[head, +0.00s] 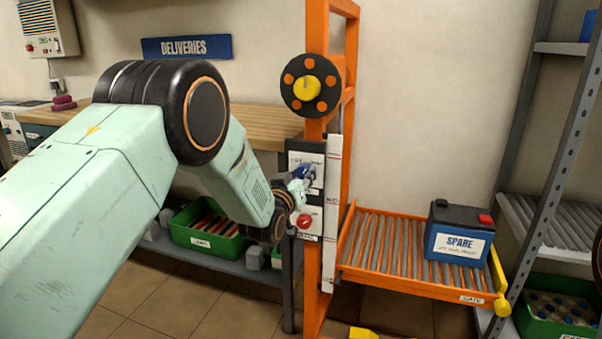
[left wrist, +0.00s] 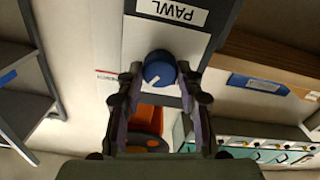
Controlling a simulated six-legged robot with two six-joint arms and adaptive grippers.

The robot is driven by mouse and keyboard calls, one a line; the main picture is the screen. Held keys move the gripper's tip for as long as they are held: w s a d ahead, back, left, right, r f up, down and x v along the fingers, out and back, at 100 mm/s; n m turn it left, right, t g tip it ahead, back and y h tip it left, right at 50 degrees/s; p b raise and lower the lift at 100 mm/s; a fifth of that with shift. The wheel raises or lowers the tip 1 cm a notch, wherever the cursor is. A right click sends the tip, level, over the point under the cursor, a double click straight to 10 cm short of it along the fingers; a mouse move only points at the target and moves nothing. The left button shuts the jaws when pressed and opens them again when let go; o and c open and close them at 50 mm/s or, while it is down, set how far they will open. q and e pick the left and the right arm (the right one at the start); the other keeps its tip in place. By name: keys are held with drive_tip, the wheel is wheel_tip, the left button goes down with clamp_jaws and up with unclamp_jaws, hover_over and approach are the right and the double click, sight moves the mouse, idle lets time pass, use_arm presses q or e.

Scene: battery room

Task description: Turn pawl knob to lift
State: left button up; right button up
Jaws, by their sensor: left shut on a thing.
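The pawl knob is a round blue knob with a white pointer mark; in the left wrist view the knob (left wrist: 159,66) sits on a light panel under a "PAWL" label (left wrist: 171,10). Its white mark points toward the lower left of that picture. My left gripper (left wrist: 160,84) is shut on the knob, one finger at each side. In the head view the gripper (head: 303,183) reaches the panel on the orange frame's post, and the blue knob (head: 301,171) is partly covered by it. My right gripper is not in view.
A red button (head: 305,221) sits just below the knob. A black wheel with a yellow hub (head: 307,87) is above. A roller tray (head: 377,233) holds a blue "SPARE" battery (head: 458,235) at right. A wooden bench (head: 262,128) stands behind my arm.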

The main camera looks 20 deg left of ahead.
use_arm(q)
drive_tip(key=n+p, duration=0.1)
drive_tip(key=n, duration=0.2)
drive_tip(key=shift+n+p, duration=0.35)
drive_tip(key=shift+n, duration=0.05)
drive_tip(key=n+p, duration=0.1)
drive_tip(key=n, duration=0.2)
drive_tip(key=shift+n, duration=0.3)
drive_tip(key=n+p, duration=0.1)
drive_tip(key=n, duration=0.3)
drive_tip(key=shift+f+p, duration=0.1)
drive_tip(key=shift+p, duration=0.25)
drive_tip(key=shift+n+p, duration=0.4)
drive_tip(key=shift+n, duration=1.6)
drive_tip(key=shift+f, duration=0.1)
drive_tip(key=o, duration=1.2)
drive_tip(key=shift+c, duration=0.2)
